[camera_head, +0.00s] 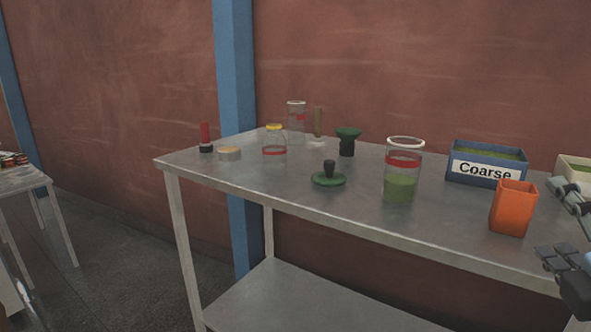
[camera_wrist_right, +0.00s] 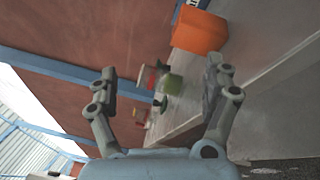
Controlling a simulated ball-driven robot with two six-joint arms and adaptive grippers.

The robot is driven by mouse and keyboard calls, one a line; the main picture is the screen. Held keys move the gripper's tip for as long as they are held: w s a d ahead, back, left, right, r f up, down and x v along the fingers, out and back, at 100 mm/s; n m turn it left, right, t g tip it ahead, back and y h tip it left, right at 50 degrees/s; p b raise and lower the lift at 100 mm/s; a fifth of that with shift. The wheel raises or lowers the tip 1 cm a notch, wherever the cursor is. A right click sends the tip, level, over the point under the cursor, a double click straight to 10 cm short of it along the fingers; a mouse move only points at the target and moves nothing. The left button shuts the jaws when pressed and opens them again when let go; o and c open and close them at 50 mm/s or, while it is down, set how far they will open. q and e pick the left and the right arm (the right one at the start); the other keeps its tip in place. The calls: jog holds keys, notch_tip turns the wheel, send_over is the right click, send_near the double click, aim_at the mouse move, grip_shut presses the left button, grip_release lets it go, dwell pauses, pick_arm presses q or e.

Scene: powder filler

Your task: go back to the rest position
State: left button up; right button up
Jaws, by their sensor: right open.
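My right gripper (camera_head: 562,225) is at the right edge of the head view, by the front right of the metal table (camera_head: 300,210). In the right wrist view, its two fingers (camera_wrist_right: 162,85) are spread apart with nothing between them. The jar with green powder (camera_head: 399,188) stands upright on the table and shows blurred beyond the fingers in the wrist view (camera_wrist_right: 172,84). An orange container (camera_head: 513,208) stands on the table to the left of the right gripper, apart from it. My left gripper is not in view.
A blue bin labelled "Coarse" (camera_head: 486,164) stands at the back right, with a pale bin (camera_head: 573,168) beside it. A green funnel (camera_head: 347,140), a green lid with a knob (camera_head: 329,179), a yellow-lidded jar (camera_head: 274,146) and a red-handled item (camera_head: 205,137) stand on the table.

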jog(key=s+d+f+m+g+h, duration=0.3)
jog(key=s+f+m+g, duration=0.3)
jog(key=m, duration=0.4)
jog(key=s+a+f+m+g+y, duration=0.6)
jog(key=s+a+f+m+g, duration=0.25)
jog(key=s+f, duration=0.45)
jog(key=s+d+f+g, duration=0.1)
jog(key=s+f, duration=0.1)
jog(key=f, duration=1)
jog(key=s+d+f+g, duration=0.1)
jog(key=f, duration=1.1)
jog(key=s+f+g, duration=0.1)
jog(key=s+f, duration=1.5)
jog(key=s, duration=0.3)
jog(key=shift+d+f, duration=0.35)
jog(key=shift+d, duration=0.1)
